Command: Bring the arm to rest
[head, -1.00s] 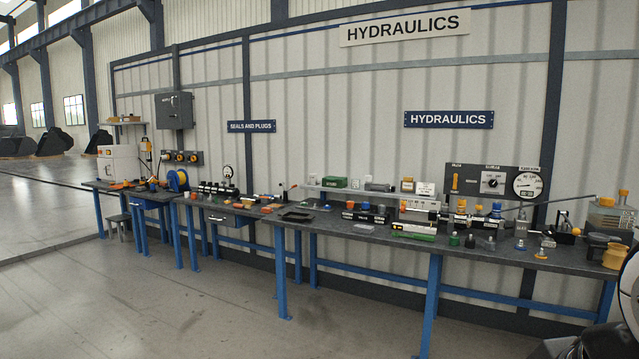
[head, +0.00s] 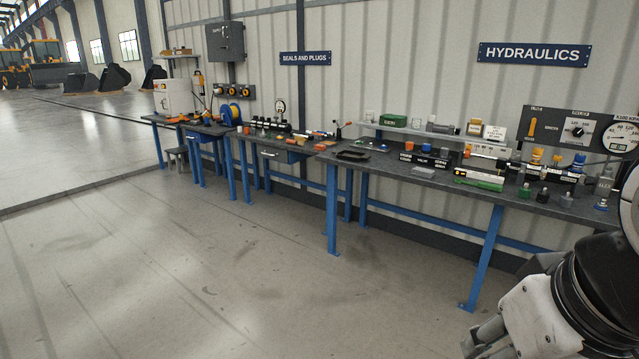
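My arm (head: 590,290) shows at the lower right of the head view, as white and black links in front of the right end of the bench. I see nothing held.
A long workbench (head: 420,185) on blue legs runs along the wall, with couplers, valves and gauges on it. Farther left stand more benches (head: 270,148), a blue spool (head: 229,115) and a stool (head: 177,155). The grey floor (head: 180,260) in front is clear.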

